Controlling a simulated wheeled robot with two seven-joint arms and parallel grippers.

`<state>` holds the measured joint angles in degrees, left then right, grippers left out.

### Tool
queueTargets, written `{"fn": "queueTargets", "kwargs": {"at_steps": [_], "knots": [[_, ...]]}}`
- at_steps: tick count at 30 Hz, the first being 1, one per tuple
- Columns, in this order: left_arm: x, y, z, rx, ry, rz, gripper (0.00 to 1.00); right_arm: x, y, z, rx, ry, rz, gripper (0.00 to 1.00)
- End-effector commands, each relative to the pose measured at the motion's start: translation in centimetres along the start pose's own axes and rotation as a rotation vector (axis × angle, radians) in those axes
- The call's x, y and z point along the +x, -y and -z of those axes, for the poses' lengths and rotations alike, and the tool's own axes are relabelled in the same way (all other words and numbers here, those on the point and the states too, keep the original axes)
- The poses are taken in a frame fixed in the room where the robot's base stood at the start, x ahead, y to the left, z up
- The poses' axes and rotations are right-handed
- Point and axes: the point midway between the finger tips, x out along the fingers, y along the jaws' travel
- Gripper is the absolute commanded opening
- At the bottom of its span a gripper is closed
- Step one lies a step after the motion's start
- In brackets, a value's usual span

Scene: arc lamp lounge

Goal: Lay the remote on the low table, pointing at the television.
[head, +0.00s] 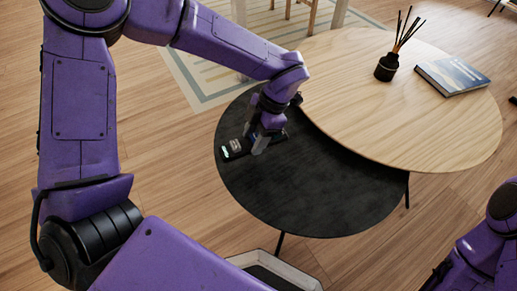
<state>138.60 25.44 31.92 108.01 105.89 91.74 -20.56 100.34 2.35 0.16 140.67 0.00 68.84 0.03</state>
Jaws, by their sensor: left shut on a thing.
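My left gripper (262,143) is shut on the dark remote (236,150), over the far left part of the round black low table (300,205). The remote lies roughly flat, its pale-marked end sticking out to the left of the fingers. The fingers and wrist hide part of it. I cannot tell whether it touches the tabletop. No television shows in this view. Part of my right arm shows at the lower right, but its gripper is out of view.
A higher light-wood table (400,130) overlaps the black one at the right, bearing a reed diffuser (386,68) and a blue book (452,76). The front of the black table is bare. A striped rug (205,75) lies behind. A pale-rimmed dark object (290,272) stands at bottom centre.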

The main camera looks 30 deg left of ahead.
Motion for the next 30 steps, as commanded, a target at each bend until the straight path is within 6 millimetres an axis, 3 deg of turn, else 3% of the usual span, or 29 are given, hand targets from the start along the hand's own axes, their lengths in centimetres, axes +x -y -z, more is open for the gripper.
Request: {"fn": "queueTargets", "kwargs": {"at_steps": [1,3,8,14,23,24,26,30], "knots": [[1.1,-0.6,-1.1,-0.003,-0.001,-0.001,0.15,0.9,0.1,-0.4,0.001,0.001,0.0,0.43],[1.6,-1.1,-1.8,-0.002,0.0,-0.002,0.15,1.1,0.1,-0.6,0.001,0.002,0.0,0.43],[2.3,-1.8,-2.8,-0.001,0.001,-0.001,0.15,1.5,0.2,-0.8,0.002,0.003,0.001,0.43],[5.3,-2.1,-4.4,0.0,0.0,-0.002,0.15,2.9,0.3,-1.5,0.003,0.006,0.001,0.43],[5.3,-2.1,-4.4,0.0,0.001,-0.001,0.15,2.6,0.3,-1.4,0.003,0.007,0.001,0.43],[5.4,-2.1,-4.4,0.001,0.001,-0.001,0.54,2.6,0.3,-1.4,0.003,0.007,0.001,0.43],[5.4,-2.1,-4.4,0.0,0.001,-0.001,0.73,2.6,0.3,-1.4,0.003,0.007,0.001,0.43],[5.4,-2.1,-4.4,0.0,0.001,-0.001,0.76,2.6,0.3,-1.4,0.003,0.006,0.001,0.43]]}}
